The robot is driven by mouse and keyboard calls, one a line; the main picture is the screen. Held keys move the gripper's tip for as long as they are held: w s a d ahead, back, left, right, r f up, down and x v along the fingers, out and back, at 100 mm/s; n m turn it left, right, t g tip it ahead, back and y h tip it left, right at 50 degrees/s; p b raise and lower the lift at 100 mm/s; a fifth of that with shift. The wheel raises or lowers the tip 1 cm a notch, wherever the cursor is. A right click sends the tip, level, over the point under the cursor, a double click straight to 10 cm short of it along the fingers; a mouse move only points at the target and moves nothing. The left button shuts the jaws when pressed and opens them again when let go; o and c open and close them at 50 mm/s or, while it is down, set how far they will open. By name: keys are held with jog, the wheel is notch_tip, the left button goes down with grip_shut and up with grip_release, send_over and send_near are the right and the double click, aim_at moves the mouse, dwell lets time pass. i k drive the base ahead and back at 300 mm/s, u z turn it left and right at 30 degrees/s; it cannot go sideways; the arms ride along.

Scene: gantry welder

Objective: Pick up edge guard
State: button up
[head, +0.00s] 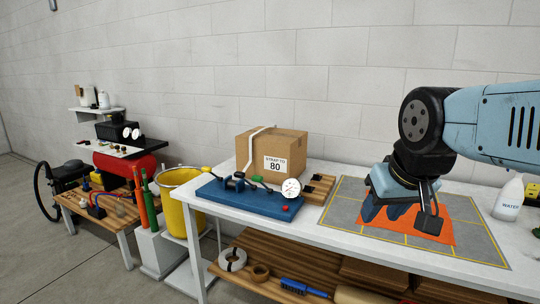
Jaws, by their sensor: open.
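My gripper (385,212) points down over the grey mat at the right of the white table, open, with its blue fingers just above or at an orange cloth (436,234). The arm and a black part of the wrist hide some of the cloth. I cannot tell for certain which thing is the edge guard. Small dark pieces (317,178) lie on a slatted wooden board between the cardboard box and the mat, left of my gripper and apart from it. They are too small to make out clearly.
The grey mat (350,190) has yellow lines. A strapped cardboard box (255,150) and a blue tool base (225,195) with a gauge (291,190) stand to the left. A white water bottle (509,198) stands right.

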aim_at(307, 188)
jog(key=z, duration=0.3)
jog(key=i, duration=1.15)
jog(key=u, duration=0.4)
